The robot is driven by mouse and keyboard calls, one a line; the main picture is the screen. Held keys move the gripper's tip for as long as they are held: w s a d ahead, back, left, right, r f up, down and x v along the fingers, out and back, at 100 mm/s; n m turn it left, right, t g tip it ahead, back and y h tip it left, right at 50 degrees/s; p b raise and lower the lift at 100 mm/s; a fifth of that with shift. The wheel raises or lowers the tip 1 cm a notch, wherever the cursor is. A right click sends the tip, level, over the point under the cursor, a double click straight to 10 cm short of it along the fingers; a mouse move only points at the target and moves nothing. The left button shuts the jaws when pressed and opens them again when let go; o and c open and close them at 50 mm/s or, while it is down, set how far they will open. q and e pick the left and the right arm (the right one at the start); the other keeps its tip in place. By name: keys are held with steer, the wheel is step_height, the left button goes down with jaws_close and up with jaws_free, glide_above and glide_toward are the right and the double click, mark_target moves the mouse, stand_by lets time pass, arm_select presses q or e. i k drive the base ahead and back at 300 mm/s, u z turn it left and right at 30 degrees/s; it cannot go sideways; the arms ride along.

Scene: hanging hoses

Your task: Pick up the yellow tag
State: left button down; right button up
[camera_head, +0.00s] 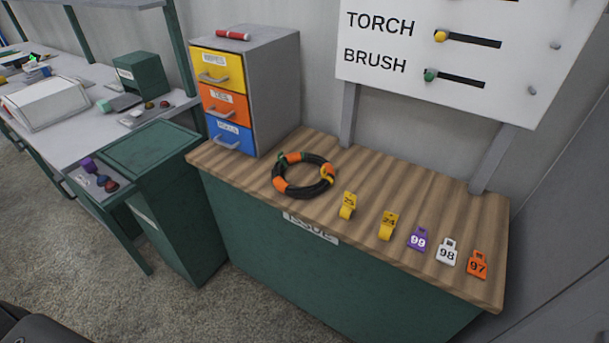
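Two yellow tags are on the wooden counter top (400,190). One yellow tag (348,206), seemingly numbered 25, is near the front edge, right of a coiled hose. The other yellow tag (388,226), numbered 24, is to its right. A purple tag (418,239) numbered 99, a white tag (447,252) numbered 98 and an orange tag (477,265) numbered 97 continue the row to the right. Neither of my grippers is in view.
A black and orange hose ring (304,174) lies left of the tags. Behind it stands a grey drawer cabinet (272,95) with a red marker on top. A TORCH/BRUSH board (440,55) stands behind the counter. A green bin (165,200) is at left.

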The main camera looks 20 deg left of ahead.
mark_target(390, 219)
steer(key=z, duration=1.8)
steer(key=k, duration=0.95)
steer(key=u, duration=1.9)
steer(key=i, duration=0.5)
steer(key=u, duration=0.05)
